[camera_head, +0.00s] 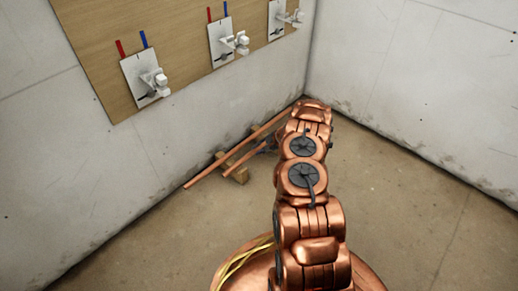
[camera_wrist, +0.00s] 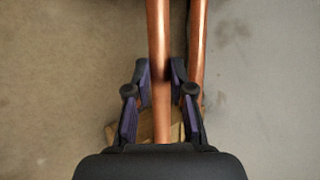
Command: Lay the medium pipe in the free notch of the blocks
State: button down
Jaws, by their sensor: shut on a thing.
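My gripper (camera_wrist: 159,76) is shut on a copper pipe, the medium pipe (camera_wrist: 160,30), which runs lengthwise between the two fingers in the wrist view. In the head view this pipe (camera_head: 246,156) shows as the shorter of two, low near the floor, with its far part hidden by my arm. In the wrist view a block (camera_wrist: 118,131) shows below the fingers. Whether the pipe touches a block, and where the free notch is, I cannot tell.
A longer copper pipe (camera_head: 212,170) lies alongside on the wall side and shows right of the held pipe in the wrist view (camera_wrist: 198,40). The left wall is close behind it. Valve plates (camera_head: 146,78) hang on a wooden board above. Floor at right is clear.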

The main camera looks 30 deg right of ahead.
jog(key=shift+f, duration=0.15)
jog(key=c, duration=0.9)
grip_release()
jog(key=shift+c, duration=0.2)
jog(key=v, duration=1.2)
